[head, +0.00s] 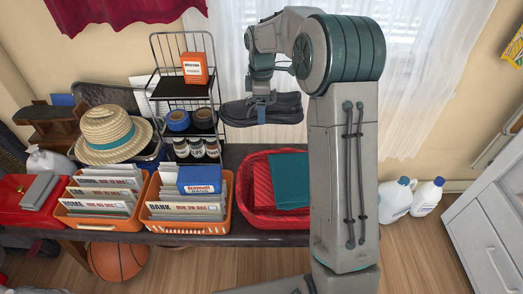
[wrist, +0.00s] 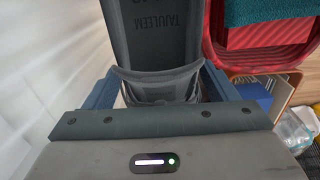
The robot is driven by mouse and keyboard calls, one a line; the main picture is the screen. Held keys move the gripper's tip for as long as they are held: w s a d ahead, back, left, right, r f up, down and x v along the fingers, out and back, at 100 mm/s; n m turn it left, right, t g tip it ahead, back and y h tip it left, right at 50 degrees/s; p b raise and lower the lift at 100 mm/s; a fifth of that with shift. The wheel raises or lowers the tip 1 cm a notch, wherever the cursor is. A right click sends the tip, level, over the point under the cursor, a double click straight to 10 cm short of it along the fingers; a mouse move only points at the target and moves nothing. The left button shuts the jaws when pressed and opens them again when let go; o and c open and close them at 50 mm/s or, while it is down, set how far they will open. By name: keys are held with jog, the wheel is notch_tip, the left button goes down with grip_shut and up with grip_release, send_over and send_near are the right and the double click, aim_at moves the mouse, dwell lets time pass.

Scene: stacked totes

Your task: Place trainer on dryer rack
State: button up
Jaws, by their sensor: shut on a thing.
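The dark grey trainer (head: 285,108) hangs in the air in the head view, in front of the white curtain and just right of the black wire rack. My gripper (head: 261,110) is shut on it, with a blue finger showing across its side. In the wrist view the trainer (wrist: 155,35) runs up out of the frame, its heel end between the blue fingers of my gripper (wrist: 158,88). A black tiered wire rack (head: 154,50) stands on the dark bench. I cannot tell whether it is the dryer rack; no other rack shows clearly.
The wire rack bears an orange box (head: 195,68), tape rolls and several jars. A red basket (head: 246,214) with folded cloths stands below the trainer. Orange file bins (head: 188,227) and a straw hat (head: 107,132) are left. White jugs (head: 396,199) stand right of my arm.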

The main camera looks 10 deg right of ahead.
notch_tip(320, 180, down, 18)
jog(key=b, duration=0.6)
jog(key=shift+f, duration=0.1)
jog(key=o, duration=0.8)
jog(key=shift+o, duration=0.2)
